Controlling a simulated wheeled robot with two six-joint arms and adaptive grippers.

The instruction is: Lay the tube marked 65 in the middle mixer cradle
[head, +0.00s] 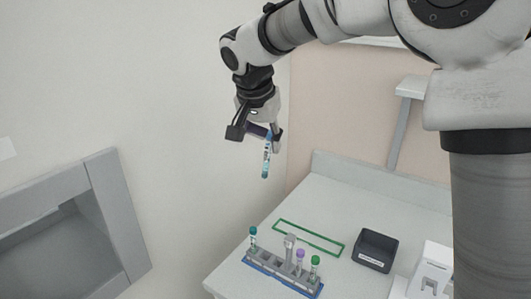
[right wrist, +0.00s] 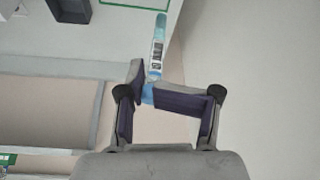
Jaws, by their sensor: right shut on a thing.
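My right gripper (head: 264,134) is shut on a tube (head: 266,160) and holds it high above the bench, near the wall. The tube hangs nearly upright, with blue parts and a white label. In the right wrist view the tube (right wrist: 157,50) sticks out beyond the fingertips (right wrist: 147,94), its far end teal. The label's number is too small to read, so I cannot tell whether it is 65. No mixer cradle can be made out clearly. My left gripper is not in view.
A grey-blue rack (head: 265,268) on the bench holds several tubes with teal, purple and green caps. Behind it is a green rectangular outline (head: 322,243). A dark labelled bin (head: 375,249) and a white device (head: 434,268) stand to the right. A grey recessed frame (head: 118,215) is at left.

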